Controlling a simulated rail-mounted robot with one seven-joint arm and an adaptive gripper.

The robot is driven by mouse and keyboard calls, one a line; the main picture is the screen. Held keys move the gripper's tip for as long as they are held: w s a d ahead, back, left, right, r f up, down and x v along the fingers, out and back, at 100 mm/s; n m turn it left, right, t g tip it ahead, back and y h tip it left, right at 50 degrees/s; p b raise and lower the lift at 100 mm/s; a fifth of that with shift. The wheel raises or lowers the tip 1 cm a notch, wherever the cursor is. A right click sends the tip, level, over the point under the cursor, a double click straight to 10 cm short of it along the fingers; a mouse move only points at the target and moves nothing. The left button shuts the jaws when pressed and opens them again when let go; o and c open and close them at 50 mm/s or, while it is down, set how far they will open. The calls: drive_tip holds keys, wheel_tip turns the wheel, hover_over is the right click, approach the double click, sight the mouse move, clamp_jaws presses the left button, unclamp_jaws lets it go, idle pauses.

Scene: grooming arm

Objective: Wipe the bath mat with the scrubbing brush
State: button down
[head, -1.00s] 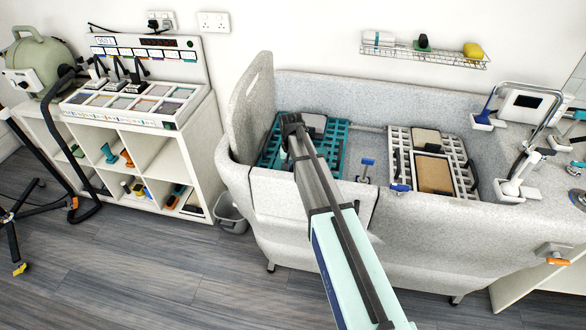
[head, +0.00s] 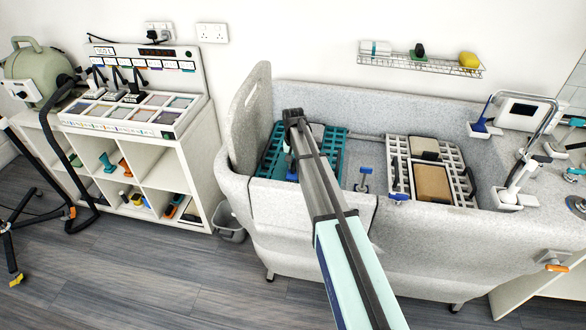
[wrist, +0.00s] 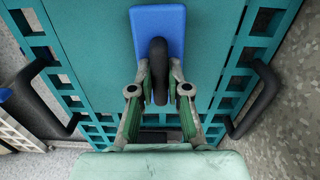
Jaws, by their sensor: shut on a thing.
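The scrubbing brush (wrist: 175,22) has a blue block and a dark upright handle. My gripper (wrist: 160,92) is shut on that handle, with one finger on each side. The brush is over a flat teal panel with a slotted grid border (wrist: 97,40), which may be the bath mat; I cannot tell whether the brush touches it. In the head view the teal grid (head: 335,143) lies in the left part of the grey tub. A bit of the blue brush (head: 292,177) shows there beside my arm, which hides most of my gripper.
Black handles (wrist: 258,95) stand on both sides of the teal panel. The grey tub's (head: 325,215) front wall and raised left end surround it. A white rack (head: 397,165) holding tan and brown pads lies to the right. A blue-topped fixture (head: 364,175) stands between them.

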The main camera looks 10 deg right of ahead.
drive_tip(key=w, duration=0.2)
drive_tip(key=w+d, duration=0.1)
drive_tip(key=w, duration=0.1)
drive_tip(key=w+d, duration=0.1)
drive_tip(key=w, duration=0.1)
drive_tip(key=shift+d, duration=0.25)
drive_tip(key=shift+w+d+r, duration=0.1)
drive_tip(key=shift+w+r, duration=0.05)
drive_tip(key=shift+r, duration=0.05)
wheel_tip(320, 180, up, 8)
drive_tip(key=p, duration=0.3)
drive_tip(key=shift+f, duration=0.15)
